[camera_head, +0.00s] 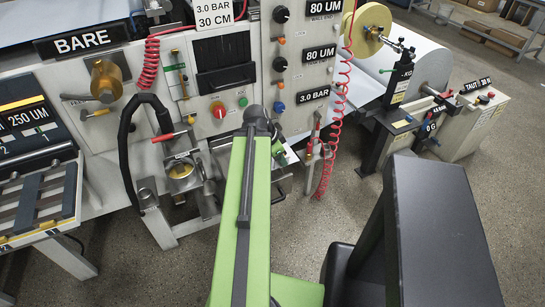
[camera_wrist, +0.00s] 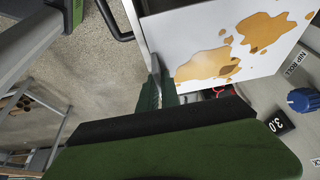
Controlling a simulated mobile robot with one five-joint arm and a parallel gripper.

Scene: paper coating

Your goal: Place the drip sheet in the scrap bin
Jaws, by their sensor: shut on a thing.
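The drip sheet (camera_wrist: 225,45) is a white sheet with amber-brown stains, at the upper right of the wrist view. My gripper (camera_wrist: 155,88) is shut on the sheet at its near left edge. The sheet is held tilted beside the machine front. In the head view my green arm reaches toward the machine and hides the gripper and most or all of the sheet. I cannot make out a scrap bin in either view.
The coating machine panel (camera_head: 295,75), with knobs and labels, stands ahead. A red coiled hose (camera_head: 334,130) hangs on its right side. A black hose (camera_head: 124,150) loops at the left. A roll stand (camera_head: 405,105) is at the right.

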